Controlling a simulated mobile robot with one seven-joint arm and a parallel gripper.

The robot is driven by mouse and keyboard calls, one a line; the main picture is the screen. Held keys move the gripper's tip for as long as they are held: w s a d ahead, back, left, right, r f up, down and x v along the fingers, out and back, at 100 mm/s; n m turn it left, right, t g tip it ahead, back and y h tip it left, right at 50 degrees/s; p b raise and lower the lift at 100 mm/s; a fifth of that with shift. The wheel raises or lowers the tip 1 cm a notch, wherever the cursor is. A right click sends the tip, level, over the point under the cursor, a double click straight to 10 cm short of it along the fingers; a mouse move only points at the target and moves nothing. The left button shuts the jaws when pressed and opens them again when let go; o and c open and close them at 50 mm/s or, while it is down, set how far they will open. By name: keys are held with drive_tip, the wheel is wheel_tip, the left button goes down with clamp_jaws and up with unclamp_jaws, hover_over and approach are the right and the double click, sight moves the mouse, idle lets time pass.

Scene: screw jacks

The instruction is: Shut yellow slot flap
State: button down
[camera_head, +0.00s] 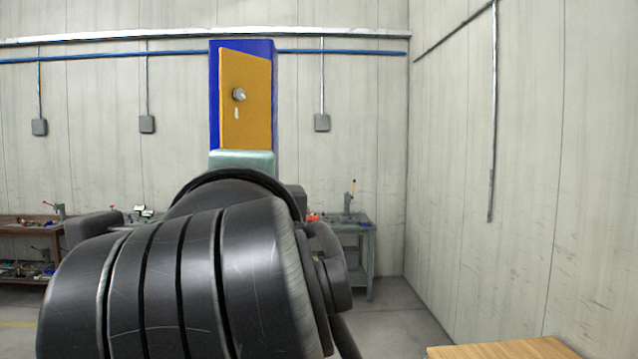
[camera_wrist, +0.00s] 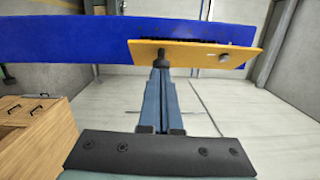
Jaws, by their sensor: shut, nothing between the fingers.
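The yellow slot flap (camera_head: 255,100) is a flat orange-yellow panel with a round grey knob and a small pale mark. It sits on the front of a tall blue box (camera_head: 214,95) and stands at an angle to it, ajar. In the wrist view the flap (camera_wrist: 190,52) shows nearly edge-on across the blue box (camera_wrist: 70,40), with its knob to the right. My gripper (camera_wrist: 161,62) is shut and empty, its tips at the flap's near edge; I cannot tell if they touch. In the head view my arm hides the gripper.
A workbench with tools (camera_head: 350,228) is behind to the right, and a brown bench (camera_head: 28,228) at far left. A wooden cabinet (camera_wrist: 40,145) is at left in the wrist view.

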drive_tip(key=w+a+m+h+b, duration=0.2)
drive_tip(key=w+a+m+h, duration=0.1)
drive_tip(key=a+h, duration=0.4)
drive_tip(key=shift+w+a+m+h, duration=0.3)
drive_tip(key=shift+w+a+m, duration=0.15)
drive_tip(key=shift+m, duration=0.45)
idle(0.3)
